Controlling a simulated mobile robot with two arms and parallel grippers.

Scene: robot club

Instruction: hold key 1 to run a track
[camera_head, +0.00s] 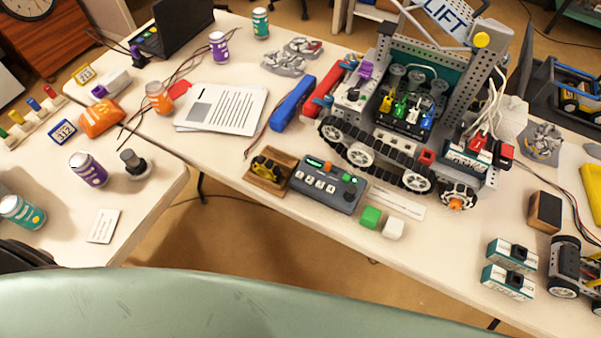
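The key numbers are too small to read surely. Behind it and to its right stands a large tracked robot (435,111) with a LIFT sign, a grey frame and black tracks (350,153). Neither of my grippers is in view.
A small wooden block with a yellow-and-black part (268,168) sits left of the box. Papers (221,105) and blue and red bars stand behind. A gap separates the left table from this one.

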